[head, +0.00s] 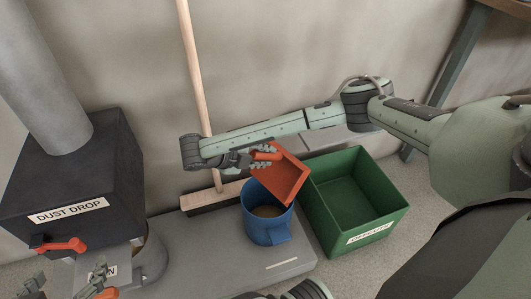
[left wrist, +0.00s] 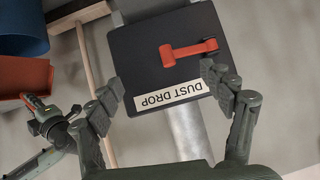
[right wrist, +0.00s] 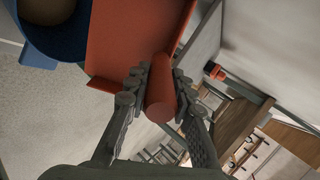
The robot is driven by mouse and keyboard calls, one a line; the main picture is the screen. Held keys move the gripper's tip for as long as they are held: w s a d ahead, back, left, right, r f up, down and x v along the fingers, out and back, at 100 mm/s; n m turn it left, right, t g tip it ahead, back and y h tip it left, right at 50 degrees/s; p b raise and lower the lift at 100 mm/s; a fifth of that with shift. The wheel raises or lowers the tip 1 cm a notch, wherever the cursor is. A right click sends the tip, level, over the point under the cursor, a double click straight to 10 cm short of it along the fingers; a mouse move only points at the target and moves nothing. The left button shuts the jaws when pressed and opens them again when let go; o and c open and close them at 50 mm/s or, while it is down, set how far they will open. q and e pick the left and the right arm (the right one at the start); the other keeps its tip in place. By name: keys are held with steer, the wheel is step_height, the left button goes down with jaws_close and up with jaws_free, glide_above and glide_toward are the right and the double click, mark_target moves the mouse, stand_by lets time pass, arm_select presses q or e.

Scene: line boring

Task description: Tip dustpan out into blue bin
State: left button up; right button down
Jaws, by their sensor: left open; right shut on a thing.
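The orange dustpan (head: 287,180) is tilted steeply above the right rim of the blue bin (head: 266,228) in the head view. No debris shows on its visible face. Brown material (head: 268,211) lies inside the bin. My right gripper (head: 262,157) is shut on the dustpan's handle, which also shows between the fingers in the right wrist view (right wrist: 160,95). The pan (right wrist: 125,40) is beside the blue bin (right wrist: 58,35) there. My left gripper (left wrist: 162,92) is open and empty, in front of the dust drop box (left wrist: 140,55); its fingers show at the head view's lower left.
The dust drop box (head: 70,180) has a red handle (head: 62,245) and a pipe on top. A green bin (head: 355,200) stands right of the blue bin. A broom (head: 200,90) leans on the wall behind. The blue bin stands on a grey platform (head: 215,255).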

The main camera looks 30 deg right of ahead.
steer(key=shift+a+p, duration=0.35)
steer(key=shift+p, duration=0.05)
steer(key=shift+a+h+p, duration=0.15)
steer(key=shift+h+p, duration=0.15)
steer(key=shift+a, duration=0.15)
steer(key=shift+s+a+p, duration=0.1)
steer(key=shift+p, duration=0.25)
steer(key=shift+a+h+p, duration=0.15)
steer(key=shift+h+p, duration=0.15)
arm_select(q)
steer(key=s+a+f+g+y, duration=0.1)
steer(key=s+a+f+g, duration=0.2)
steer(key=s+a, duration=0.2)
steer(key=s+a+f+n+g+y, duration=0.1)
steer(key=s+a+f+g+y, duration=0.1)
steer(key=s+a+f+g, duration=0.2)
steer(key=shift+s+a+n+y, duration=0.3)
steer(key=shift+s+a, duration=0.45)
steer(key=shift+s, duration=0.65)
arm_select(e)
steer(key=shift+a+f, duration=0.1)
steer(key=shift+a, duration=0.05)
arm_select(q)
steer(key=shift+r, duration=0.1)
steer(key=shift+d+r, duration=0.1)
